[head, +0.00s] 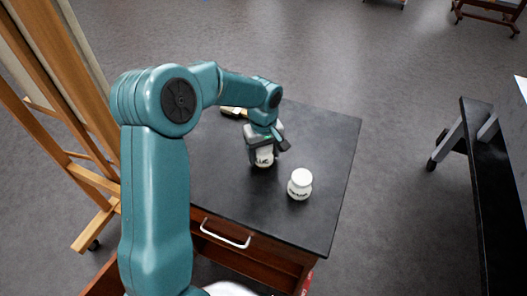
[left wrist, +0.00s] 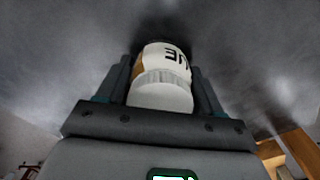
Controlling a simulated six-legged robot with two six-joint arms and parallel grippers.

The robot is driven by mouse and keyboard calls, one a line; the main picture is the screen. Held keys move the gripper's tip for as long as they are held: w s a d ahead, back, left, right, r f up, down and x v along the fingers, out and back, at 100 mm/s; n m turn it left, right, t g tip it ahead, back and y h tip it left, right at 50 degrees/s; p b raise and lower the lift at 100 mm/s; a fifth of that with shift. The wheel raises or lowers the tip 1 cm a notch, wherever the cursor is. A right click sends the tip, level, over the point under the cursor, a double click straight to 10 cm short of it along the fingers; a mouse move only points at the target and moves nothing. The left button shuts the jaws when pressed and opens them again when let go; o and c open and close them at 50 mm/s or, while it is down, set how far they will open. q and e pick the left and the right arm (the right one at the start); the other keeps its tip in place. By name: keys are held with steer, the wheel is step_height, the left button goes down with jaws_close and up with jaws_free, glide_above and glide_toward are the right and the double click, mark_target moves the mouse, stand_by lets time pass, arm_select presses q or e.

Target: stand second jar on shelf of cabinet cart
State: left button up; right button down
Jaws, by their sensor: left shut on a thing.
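Two white jars with dark lettering are on the black top of the cabinet cart (head: 325,150). My left gripper (head: 265,150) reaches down from above and is shut on one jar (head: 264,158). In the left wrist view this held jar (left wrist: 163,75) sits between the two fingers (left wrist: 160,90), its ribbed white lid towards the camera. I cannot tell whether its base touches the cart top. The other jar (head: 300,184) stands upright and free, to the right and nearer. The cart's shelf is not clearly visible. My right gripper is not in view.
A white drawer handle (head: 226,233) is on the cart's wooden front. A small pale-and-dark object (head: 233,112) lies at the cart top's back left. A wooden easel (head: 60,110) stands at the left. A black bench (head: 490,180) is at the right, with open floor between.

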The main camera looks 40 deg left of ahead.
arm_select(q)
steer(key=shift+f, duration=0.15)
steer(key=o, duration=1.2)
